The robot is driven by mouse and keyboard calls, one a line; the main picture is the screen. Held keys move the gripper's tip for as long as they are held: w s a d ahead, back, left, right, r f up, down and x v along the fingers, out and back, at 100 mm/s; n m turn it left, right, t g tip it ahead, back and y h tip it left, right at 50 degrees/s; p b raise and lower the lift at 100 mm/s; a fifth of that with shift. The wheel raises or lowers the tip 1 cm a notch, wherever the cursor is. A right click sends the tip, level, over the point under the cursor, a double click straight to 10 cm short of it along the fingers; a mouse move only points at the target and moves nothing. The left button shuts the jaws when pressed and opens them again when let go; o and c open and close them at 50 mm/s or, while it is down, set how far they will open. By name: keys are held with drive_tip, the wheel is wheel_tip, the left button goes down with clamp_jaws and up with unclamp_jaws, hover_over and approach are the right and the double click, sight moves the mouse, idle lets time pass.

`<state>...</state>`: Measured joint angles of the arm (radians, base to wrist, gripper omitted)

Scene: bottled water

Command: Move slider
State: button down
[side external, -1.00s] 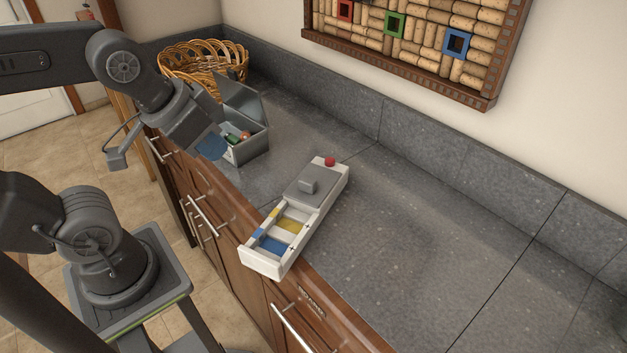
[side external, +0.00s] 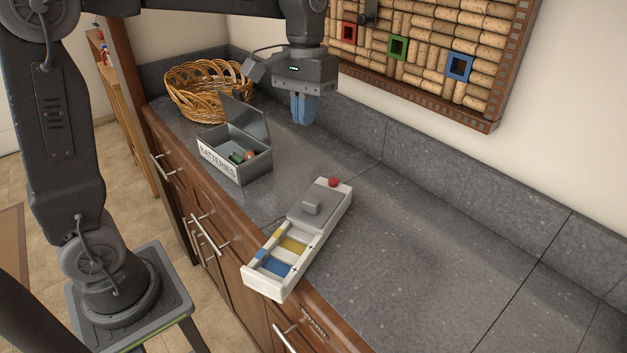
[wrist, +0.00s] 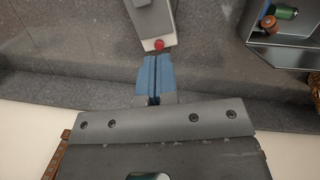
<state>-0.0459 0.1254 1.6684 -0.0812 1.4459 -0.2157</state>
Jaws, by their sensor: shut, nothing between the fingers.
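The slider device is a long white box (side external: 258,284) lying on the counter, with a grey sliding cover (side external: 320,204) over its far half and a raised grey handle (side external: 312,208) on it. A red button (side external: 334,182) sits at its far end. Its near half is uncovered, showing blue and yellow compartments (side external: 293,245). My gripper (side external: 302,122) is shut and empty, its blue fingers pointing down beyond the device's far end and to the left. In the wrist view my gripper (wrist: 155,62) shows with the red button (wrist: 159,44) just past the fingertips.
An open grey battery box (side external: 218,160) with several batteries stands on the counter to the left. A wicker basket (side external: 190,100) is behind it. The wall and cork board (side external: 420,50) rise at the back. The counter to the right is clear.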

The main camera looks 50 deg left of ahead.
drive_tip(key=w+f+n+g, duration=0.1)
drive_tip(key=w+f+g, duration=0.25)
drive_tip(key=w, duration=0.35)
hover_over(316, 195)
drive_tip(key=w+a, duration=0.1)
drive_tip(key=w, duration=0.2)
drive_tip(key=shift+t+h, duration=0.25)
drive_tip(key=shift+h, duration=0.05)
wheel_tip(316, 195, down, 10)
drive_tip(key=shift+s+r, duration=0.1)
drive_tip(key=shift+r, duration=0.1)
drive_tip(key=s, duration=0.2)
drive_tip(key=d, duration=0.1)
drive_tip(key=shift+s+f, duration=0.3)
drive_tip(key=shift+s, duration=0.1)
drive_tip(key=shift+s+d, duration=0.25)
drive_tip(key=shift+s, duration=0.3)
drive_tip(key=shift+s, duration=0.1)
drive_tip(key=s+d, duration=0.1)
drive_tip(key=s, duration=0.3)
drive_tip(key=s+d, duration=0.2)
drive_tip(key=s, duration=0.2)
drive_tip(key=s+d, duration=0.2)
drive_tip(key=s, duration=0.2)
